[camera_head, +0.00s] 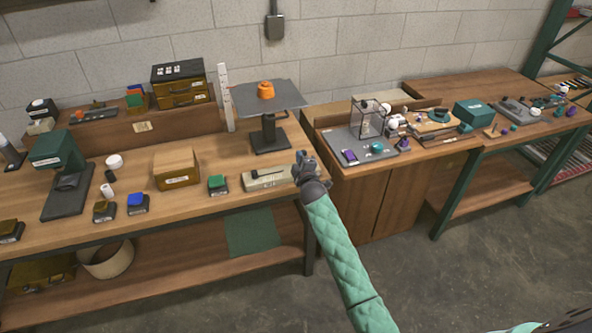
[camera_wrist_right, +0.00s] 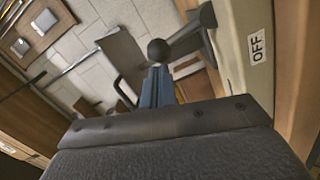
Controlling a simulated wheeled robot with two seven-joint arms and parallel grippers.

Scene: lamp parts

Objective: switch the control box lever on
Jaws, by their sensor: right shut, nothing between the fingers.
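The control box (camera_head: 258,184) is a long, low beige box at the front right of the left workbench. Its dark lever (camera_head: 268,174) shows on top. In the right wrist view the lever (camera_wrist_right: 188,42) ends in a round ball knob (camera_wrist_right: 158,50), and an "OFF" label (camera_wrist_right: 257,47) is on the beige box face (camera_wrist_right: 230,50) beside its base. My right gripper (camera_head: 302,157) is at the box's right end. Its blue-grey fingers (camera_wrist_right: 157,84) are shut and empty, with tips close to the ball knob; I cannot tell whether they touch. My left gripper is not in view.
A grey stand (camera_head: 270,138) with an orange part (camera_head: 266,90) on its plate is behind the box. A green-topped block (camera_head: 217,184) sits left of the box. A grey tray (camera_head: 352,143) with a wire-frame cube lies on the right bench.

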